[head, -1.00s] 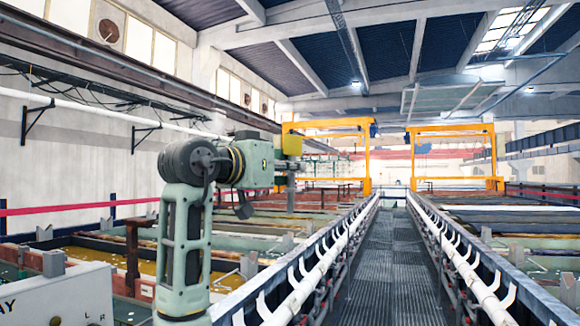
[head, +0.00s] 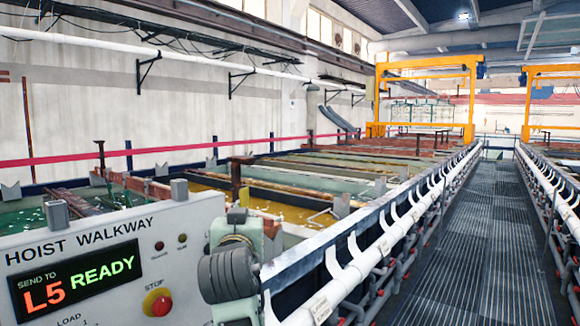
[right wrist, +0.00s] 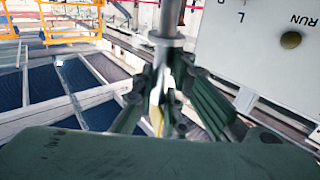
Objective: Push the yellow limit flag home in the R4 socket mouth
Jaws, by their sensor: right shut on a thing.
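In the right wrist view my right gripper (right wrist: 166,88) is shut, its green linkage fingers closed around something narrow. A thin yellow sliver, which looks like part of the yellow limit flag (right wrist: 156,120), shows between the fingers; most of it is hidden. A grey metal post with a collar (right wrist: 166,38) stands at the fingertips; I cannot tell whether it touches the flag. No R4 socket mouth can be made out in either view. The head view shows a green arm link of mine at the lower middle, but no gripper. My left gripper is not in view.
A white control panel (head: 195,228) reading "HOIST WALKWAY" and "SEND TO L5 READY" stands at the left, with a red stop button (head: 158,302). Tanks lie behind it. A grated walkway (head: 470,255) runs away at the right beside a white pipe rail (head: 370,262).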

